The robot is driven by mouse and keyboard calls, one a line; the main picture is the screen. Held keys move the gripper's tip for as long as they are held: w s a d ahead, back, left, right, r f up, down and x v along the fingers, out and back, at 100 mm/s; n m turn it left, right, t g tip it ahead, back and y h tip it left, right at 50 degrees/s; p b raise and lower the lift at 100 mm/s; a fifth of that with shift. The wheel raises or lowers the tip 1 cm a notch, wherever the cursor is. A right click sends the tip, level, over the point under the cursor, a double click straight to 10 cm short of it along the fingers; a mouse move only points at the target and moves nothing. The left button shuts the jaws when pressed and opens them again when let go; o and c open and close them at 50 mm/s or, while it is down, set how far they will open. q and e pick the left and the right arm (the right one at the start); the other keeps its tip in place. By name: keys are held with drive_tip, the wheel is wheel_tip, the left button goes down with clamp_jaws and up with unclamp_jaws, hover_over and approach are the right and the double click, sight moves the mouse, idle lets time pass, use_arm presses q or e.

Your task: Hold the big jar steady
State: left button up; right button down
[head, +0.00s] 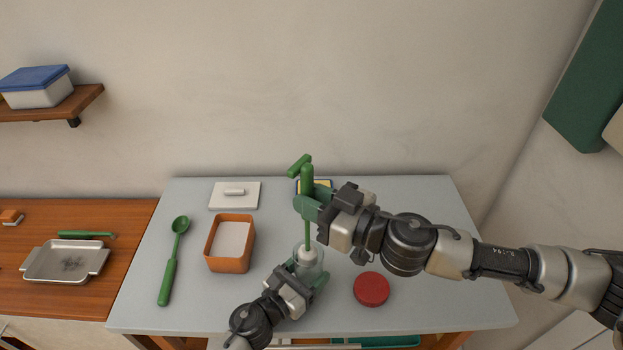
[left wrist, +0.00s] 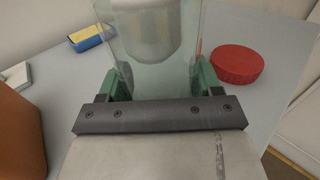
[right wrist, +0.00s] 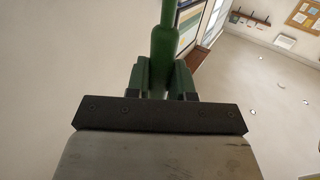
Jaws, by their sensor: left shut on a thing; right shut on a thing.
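The big jar (head: 317,263) is clear glass and stands upright near the front middle of the grey table. My left gripper (head: 307,280) is shut on it low on its near side; the jar also fills the middle of the left wrist view (left wrist: 118,50). My right gripper (head: 312,205) is shut on the green handle of a bottle brush (head: 307,175), which also shows in the right wrist view (right wrist: 164,45). The brush is upright, its white head (left wrist: 155,35) inside the jar. The red lid (head: 371,289) lies flat to the jar's right.
An orange container (head: 213,255) and a green spoon (head: 168,275) are left of the jar. The table's right side is clear.

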wheel_tip(320, 180, down, 6)
drive_tip(key=shift+w+d+f, duration=0.3)
drive_tip(key=shift+w+d, duration=0.05)
drive_tip(key=shift+w, duration=0.2)
drive_tip(key=shift+s+a, duration=0.4)
drive_tip(key=shift+s, duration=0.2)
drive_tip(key=shift+s+a, duration=0.4)
drive_tip(key=shift+s, duration=0.2)
drive_tip(key=shift+w+d, duration=0.45)
drive_tip(key=shift+w, duration=0.2)
drive_tip(key=shift+f, duration=0.8)
